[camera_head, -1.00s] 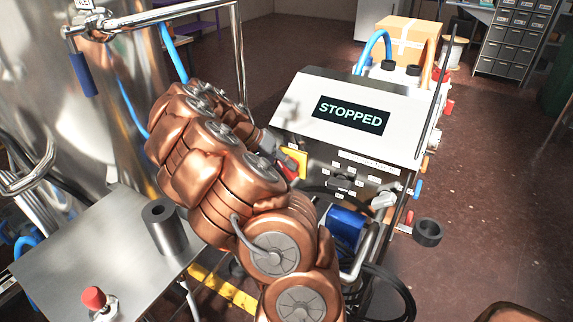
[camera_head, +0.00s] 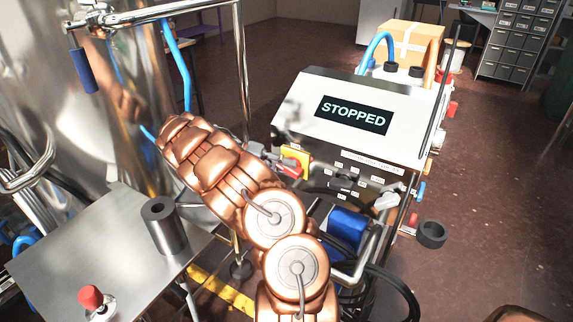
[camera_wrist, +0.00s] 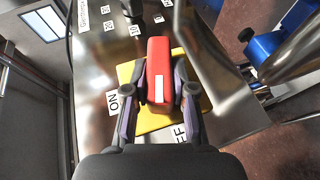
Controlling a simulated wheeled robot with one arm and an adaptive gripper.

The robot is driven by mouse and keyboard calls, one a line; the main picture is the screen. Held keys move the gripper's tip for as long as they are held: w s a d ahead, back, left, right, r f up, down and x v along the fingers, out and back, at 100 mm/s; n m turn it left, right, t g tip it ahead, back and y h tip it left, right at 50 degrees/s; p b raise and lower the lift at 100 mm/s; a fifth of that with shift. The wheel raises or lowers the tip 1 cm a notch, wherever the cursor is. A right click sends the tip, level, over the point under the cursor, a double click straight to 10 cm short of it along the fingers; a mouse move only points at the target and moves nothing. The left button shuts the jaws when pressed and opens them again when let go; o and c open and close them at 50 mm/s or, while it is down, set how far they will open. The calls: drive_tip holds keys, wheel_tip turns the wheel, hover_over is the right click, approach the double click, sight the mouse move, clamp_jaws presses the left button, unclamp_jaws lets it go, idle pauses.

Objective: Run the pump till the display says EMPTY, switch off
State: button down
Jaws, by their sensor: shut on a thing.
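The pump unit's display (camera_head: 353,114) reads STOPPED in pale letters on a dark panel. On the front face below it is a red rotary switch (camera_wrist: 158,70) on a yellow plate (camera_wrist: 201,102); the plate also shows in the head view (camera_head: 297,157). An ON label (camera_wrist: 113,101) lies left of the red handle, and a partly hidden label ending in FF (camera_wrist: 182,133) lies at lower right. My gripper (camera_wrist: 158,91) is shut on the red handle, one finger on each side. In the head view my arm partly hides the gripper.
A steel table (camera_head: 95,245) at left holds a grey hollow cylinder (camera_head: 161,226) and a red-topped button (camera_head: 91,298). A tall steel tank (camera_head: 55,85) stands behind. A blue motor (camera_head: 347,227) and hoses sit below the unit. Open floor lies to the right.

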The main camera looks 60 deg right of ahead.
drive_tip(key=shift+a+n+g+h+p, duration=0.1)
drive_tip(key=shift+n+g+h+p, duration=0.7)
drive_tip(key=shift+p, duration=2.3)
drive_tip(key=shift+f+g+p, duration=0.25)
drive_tip(key=shift+g+p, duration=0.45)
drive_tip(key=shift+p, duration=0.95)
drive_tip(key=c, duration=1)
unclamp_jaws()
drive_tip(key=shift+o, duration=0.2)
drive_tip(key=shift+r, duration=0.1)
